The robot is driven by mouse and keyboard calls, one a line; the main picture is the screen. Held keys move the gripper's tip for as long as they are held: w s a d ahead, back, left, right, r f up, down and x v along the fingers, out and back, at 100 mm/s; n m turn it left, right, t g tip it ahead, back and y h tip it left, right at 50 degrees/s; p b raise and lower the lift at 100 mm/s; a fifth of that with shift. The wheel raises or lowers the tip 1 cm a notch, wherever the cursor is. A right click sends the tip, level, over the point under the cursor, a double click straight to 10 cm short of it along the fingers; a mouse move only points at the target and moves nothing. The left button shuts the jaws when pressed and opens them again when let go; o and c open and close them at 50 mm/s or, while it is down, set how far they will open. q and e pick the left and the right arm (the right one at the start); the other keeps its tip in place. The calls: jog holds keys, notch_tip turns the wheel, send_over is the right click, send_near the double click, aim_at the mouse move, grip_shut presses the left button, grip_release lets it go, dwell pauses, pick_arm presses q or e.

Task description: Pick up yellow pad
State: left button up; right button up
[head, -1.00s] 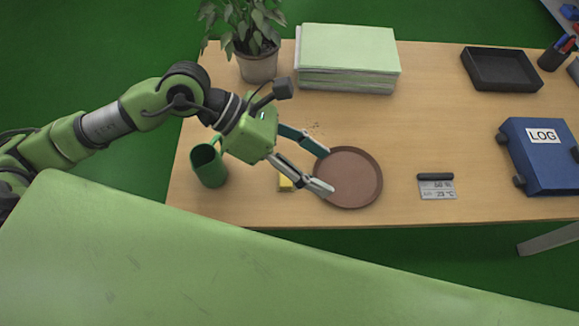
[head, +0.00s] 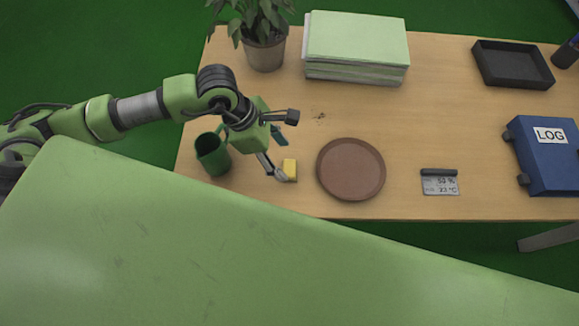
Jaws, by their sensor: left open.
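My right gripper is not in view.
A green mug (head: 212,154) stands close left of the gripper. A potted plant (head: 264,50) and a paper stack (head: 356,45) stand behind. A blue LOG binder (head: 545,160) and black tray (head: 512,64) are at right.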

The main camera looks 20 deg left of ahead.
aim_at(289, 168)
pick_arm(q)
jog(key=p+x, duration=0.1)
jog(key=x, duration=0.4)
jog(key=shift+s, duration=0.1)
jog(key=c, duration=1)
jog(key=shift+c, duration=0.5)
